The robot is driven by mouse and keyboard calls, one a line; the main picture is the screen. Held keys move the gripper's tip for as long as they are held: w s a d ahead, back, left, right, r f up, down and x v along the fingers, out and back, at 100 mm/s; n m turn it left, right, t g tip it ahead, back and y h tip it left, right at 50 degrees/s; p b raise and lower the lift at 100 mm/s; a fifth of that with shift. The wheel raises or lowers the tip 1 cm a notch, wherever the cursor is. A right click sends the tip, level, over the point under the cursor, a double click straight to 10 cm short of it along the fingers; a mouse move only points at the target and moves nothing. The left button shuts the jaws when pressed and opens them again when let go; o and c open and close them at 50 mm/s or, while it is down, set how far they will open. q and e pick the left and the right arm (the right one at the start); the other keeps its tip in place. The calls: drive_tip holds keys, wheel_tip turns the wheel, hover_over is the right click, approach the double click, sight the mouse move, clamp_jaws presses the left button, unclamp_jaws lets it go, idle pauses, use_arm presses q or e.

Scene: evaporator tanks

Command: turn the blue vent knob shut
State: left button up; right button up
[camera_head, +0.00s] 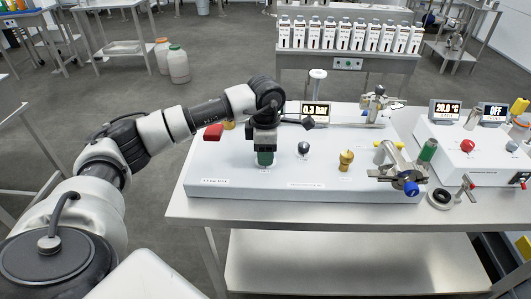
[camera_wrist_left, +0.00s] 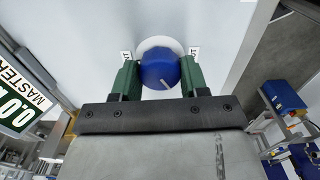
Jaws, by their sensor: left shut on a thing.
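The blue vent knob (camera_wrist_left: 160,69) shows in the left wrist view on a white round base. A pale line marks its lower right side. My left gripper (camera_wrist_left: 160,79) has its green fingers on both sides of the knob and is shut on it. In the head view my left gripper (camera_head: 264,157) points down at the left part of the white panel box (camera_head: 330,188) and hides the knob. Small labels on either side of the knob are partly covered by the fingers. My right gripper is not in view.
A black knob (camera_head: 304,148) and a brass knob (camera_head: 346,160) stand to the right of my gripper. A red part (camera_head: 213,132) is to its left. A display (camera_head: 315,110) reads 0.3 bar behind. A metal fitting with a blue end (camera_head: 411,188) sits at the box's right.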

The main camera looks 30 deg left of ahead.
use_arm(q)
drive_tip(key=n, duration=0.6)
drive_tip(key=shift+r+b, duration=0.1)
drive_tip(key=shift+b, duration=0.3)
drive_tip(key=n, duration=0.6)
drive_tip(key=shift+w, duration=0.1)
drive_tip(key=o, duration=0.9)
drive_tip(key=shift+o, duration=0.2)
wheel_tip(320, 180, up, 11)
drive_tip(key=b, duration=0.1)
drive_tip(key=shift+f, duration=0.2)
